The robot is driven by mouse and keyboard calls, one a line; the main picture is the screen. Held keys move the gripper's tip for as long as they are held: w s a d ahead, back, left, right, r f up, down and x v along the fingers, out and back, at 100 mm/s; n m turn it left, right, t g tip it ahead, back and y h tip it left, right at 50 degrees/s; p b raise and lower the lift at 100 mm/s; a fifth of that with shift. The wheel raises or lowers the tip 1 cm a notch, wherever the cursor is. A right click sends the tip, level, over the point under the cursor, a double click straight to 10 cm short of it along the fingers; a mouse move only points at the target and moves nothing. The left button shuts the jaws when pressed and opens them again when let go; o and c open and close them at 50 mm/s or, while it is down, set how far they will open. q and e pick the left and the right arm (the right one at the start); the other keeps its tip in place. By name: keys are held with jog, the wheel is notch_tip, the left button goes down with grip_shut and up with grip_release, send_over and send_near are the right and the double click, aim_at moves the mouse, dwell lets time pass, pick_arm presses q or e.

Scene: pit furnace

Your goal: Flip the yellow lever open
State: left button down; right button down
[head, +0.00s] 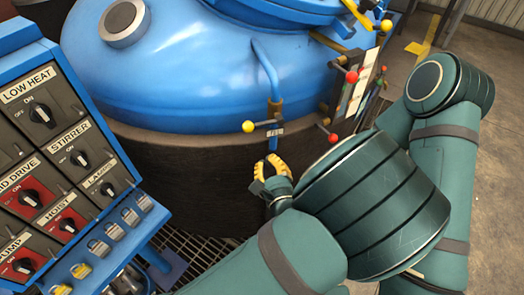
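A lever with a yellow ball knob (248,127) sticks out to the left from a brass valve on the thin blue pipe (265,68) beside the blue vessel. The lever lies roughly level, across the pipe. The depth between gripper and lever is hard to tell.
Red-knobbed levers (351,77) and another yellow ball (386,25) are right of the pipe. The domed blue vessel (180,60) sits on a dark drum (200,180). A blue control panel (45,150) stands at left. Grating (195,246) lies below.

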aim_at(264, 123)
pick_arm(q)
jog(key=w+a+r+b, duration=0.1)
jog(key=w+a+r, duration=0.1)
jog(key=w, duration=0.5)
jog(key=shift+w+a+r, duration=0.15)
jog(key=shift+a+r, duration=0.25)
jog(key=shift+a, duration=0.4)
